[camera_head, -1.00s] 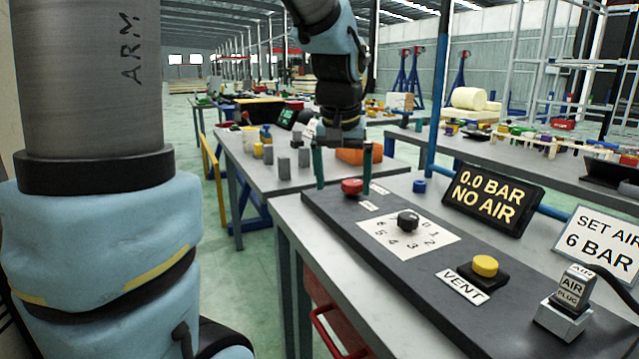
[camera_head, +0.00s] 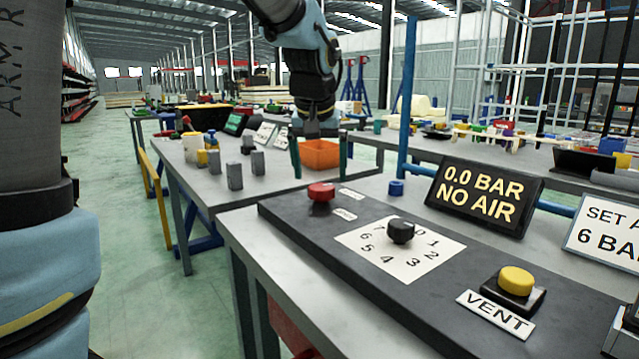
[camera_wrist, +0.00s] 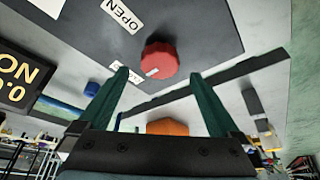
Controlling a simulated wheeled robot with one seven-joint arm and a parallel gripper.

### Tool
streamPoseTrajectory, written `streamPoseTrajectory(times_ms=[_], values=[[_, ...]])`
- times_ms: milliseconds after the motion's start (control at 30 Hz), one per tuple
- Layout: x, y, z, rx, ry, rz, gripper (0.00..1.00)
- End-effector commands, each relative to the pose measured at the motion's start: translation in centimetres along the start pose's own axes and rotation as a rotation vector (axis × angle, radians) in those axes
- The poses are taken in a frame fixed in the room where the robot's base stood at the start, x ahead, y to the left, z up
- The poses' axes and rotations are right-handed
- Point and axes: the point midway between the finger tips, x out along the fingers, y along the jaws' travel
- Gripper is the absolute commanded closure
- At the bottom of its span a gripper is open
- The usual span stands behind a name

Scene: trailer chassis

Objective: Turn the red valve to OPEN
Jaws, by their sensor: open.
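The red valve (camera_head: 321,192) is a round knob at the far left end of the dark panel (camera_head: 290,222). In the wrist view the red valve (camera_wrist: 159,60) has a small white mark on its near side, and a white OPEN label (camera_wrist: 122,15) lies to its upper left. My gripper (camera_head: 319,172) is open and empty, above and a little beyond the valve in the head view. In the wrist view my gripper (camera_wrist: 158,75) points its two green fingers toward the valve, one on each side in the picture, with no contact visible.
A black dial (camera_head: 400,231) on a numbered plate, a yellow VENT button (camera_head: 516,281) and a display (camera_head: 484,197) reading 0.0 BAR NO AIR are to the right. A blue ring (camera_head: 396,188) sits behind the panel. An orange bin (camera_head: 320,155) stands on the table beyond.

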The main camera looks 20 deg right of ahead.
Motion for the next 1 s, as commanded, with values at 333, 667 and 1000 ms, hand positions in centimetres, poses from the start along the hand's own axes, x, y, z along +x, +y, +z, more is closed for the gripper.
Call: streamPoseTrajectory(times_ms=[333,667,1000], values=[[3.7,-0.1,0.0,-0.001,0.0,0.0,0.02],[3.8,0.0,0.0,-0.001,0.0,0.0,0.06],[3.8,0.0,0.0,-0.001,0.0,0.0,0.44]])
